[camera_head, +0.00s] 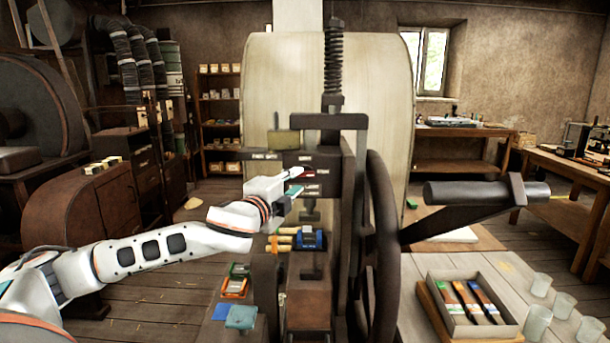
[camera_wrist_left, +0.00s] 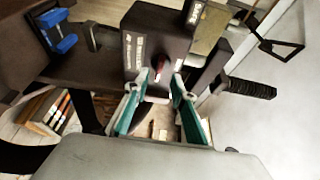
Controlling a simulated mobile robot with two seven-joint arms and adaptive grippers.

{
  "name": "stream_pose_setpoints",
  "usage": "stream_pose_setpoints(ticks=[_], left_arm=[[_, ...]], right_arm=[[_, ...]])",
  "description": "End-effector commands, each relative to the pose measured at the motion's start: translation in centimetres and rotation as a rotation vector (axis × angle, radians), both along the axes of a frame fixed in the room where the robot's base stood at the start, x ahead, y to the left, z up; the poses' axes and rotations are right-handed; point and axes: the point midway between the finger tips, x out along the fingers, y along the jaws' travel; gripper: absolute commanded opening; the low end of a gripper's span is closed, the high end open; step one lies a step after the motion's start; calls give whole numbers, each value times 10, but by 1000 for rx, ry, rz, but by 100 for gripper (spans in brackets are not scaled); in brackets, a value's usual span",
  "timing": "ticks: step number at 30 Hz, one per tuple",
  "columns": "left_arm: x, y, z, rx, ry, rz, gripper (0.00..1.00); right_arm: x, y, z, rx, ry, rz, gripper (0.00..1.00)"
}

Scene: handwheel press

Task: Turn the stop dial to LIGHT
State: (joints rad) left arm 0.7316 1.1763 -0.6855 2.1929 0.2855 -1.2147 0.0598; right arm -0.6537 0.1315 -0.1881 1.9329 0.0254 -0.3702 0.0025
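The stop dial is on a dark block (camera_head: 318,161) with several white labels, on the press column. In the left wrist view its red pointer (camera_wrist_left: 161,64) shows between and just beyond my left fingertips, with labels on the block around it. I cannot read the label words, so I cannot tell which one it points to. My left gripper (camera_head: 297,182) is at the front of the block. In the left wrist view its green-padded fingers (camera_wrist_left: 161,76) are spread apart, one on each side of the pointer. I cannot tell whether they touch it. My right gripper is not in view.
A large dark handwheel (camera_head: 383,250) with a thick handle (camera_head: 487,192) stands right of the column. A blue item (camera_head: 308,238) sits below the block. A tray (camera_head: 468,302) of colored items and several glass cups (camera_head: 538,320) occupy the right table.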

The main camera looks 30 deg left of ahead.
Motion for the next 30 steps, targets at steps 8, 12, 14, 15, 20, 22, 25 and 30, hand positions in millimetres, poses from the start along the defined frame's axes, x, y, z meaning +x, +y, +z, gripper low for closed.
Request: stream_pose_setpoints(ticks=[8, 12, 14, 15, 20, 22, 25, 30], left_arm=[[35, 5, 1, -1, 0, -1, 25], [40, 6, 0, -1, 1, -1, 25], [40, 6, 0, -1, 1, -1, 25], [41, 6, 0, -1, 0, -1, 25], [40, 6, 0, -1, 0, -2, 17], [40, 6, 0, -1, 0, -1, 0], [40, 6, 0, -1, 0, -1, 0], [40, 6, -1, -4, -2, -2, 0]], right_arm=[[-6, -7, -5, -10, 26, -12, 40], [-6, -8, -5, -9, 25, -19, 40], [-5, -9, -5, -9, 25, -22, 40], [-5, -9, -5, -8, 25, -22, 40], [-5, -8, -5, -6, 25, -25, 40], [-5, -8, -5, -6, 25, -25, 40], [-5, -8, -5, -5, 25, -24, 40], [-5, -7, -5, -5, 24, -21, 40]])
